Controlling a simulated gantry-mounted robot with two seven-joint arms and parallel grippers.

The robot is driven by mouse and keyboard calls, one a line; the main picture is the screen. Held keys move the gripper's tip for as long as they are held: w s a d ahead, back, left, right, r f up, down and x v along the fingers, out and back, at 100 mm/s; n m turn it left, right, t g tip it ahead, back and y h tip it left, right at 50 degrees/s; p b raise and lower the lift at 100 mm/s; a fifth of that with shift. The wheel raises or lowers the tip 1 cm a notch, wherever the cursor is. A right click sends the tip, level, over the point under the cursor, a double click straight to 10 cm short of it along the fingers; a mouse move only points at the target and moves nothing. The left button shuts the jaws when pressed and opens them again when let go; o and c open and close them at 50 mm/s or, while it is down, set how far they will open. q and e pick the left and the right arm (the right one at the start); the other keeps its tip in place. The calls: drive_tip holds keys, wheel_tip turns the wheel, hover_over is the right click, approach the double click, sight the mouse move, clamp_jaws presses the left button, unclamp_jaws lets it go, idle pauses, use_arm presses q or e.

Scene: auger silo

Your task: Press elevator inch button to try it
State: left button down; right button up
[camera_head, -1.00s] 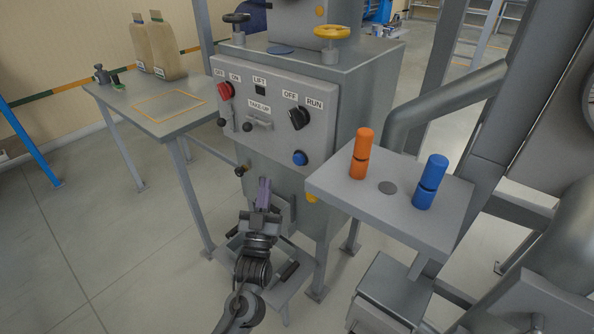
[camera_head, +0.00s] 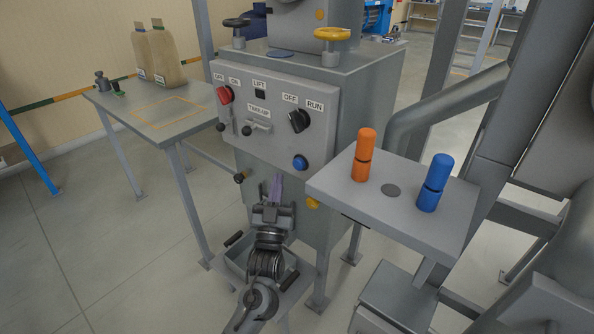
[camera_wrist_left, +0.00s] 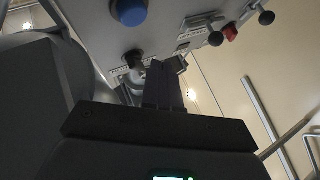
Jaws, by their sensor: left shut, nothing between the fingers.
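The front panel (camera_head: 265,115) of the grey cabinet carries a round blue button (camera_head: 300,162) at its lower right. No label on this button is readable, so I cannot tell for certain that it is the elevator inch button. It also shows in the left wrist view (camera_wrist_left: 129,12) at the top. My left gripper (camera_head: 277,180) is shut and empty, in front of the cabinet, below and left of the blue button and apart from it. Its closed fingers also show in the left wrist view (camera_wrist_left: 163,75). My right gripper is not in view.
The panel also has a red knob (camera_head: 224,95), a black OFF/RUN knob (camera_head: 299,121) and small levers. A shelf (camera_head: 400,215) with orange (camera_head: 363,155) and blue (camera_head: 433,183) cylinders juts out at right. A table (camera_head: 150,112) stands left. An open tray (camera_head: 237,255) is below.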

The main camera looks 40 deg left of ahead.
sight(295, 160)
use_arm(q)
drive_tip(key=w+b, duration=0.1)
drive_tip(key=w, duration=0.3)
drive_tip(key=shift+w+d, duration=0.1)
drive_tip(key=shift+w, duration=0.05)
drive_tip(key=shift+w, duration=0.2)
idle(2.0)
drive_tip(key=shift+w, duration=0.25)
drive_tip(key=shift+w, duration=0.2)
idle(0.5)
drive_tip(key=shift+w, duration=0.3)
idle(0.3)
drive_tip(key=shift+s, duration=0.1)
idle(0.5)
drive_tip(key=shift+s+p, duration=0.85)
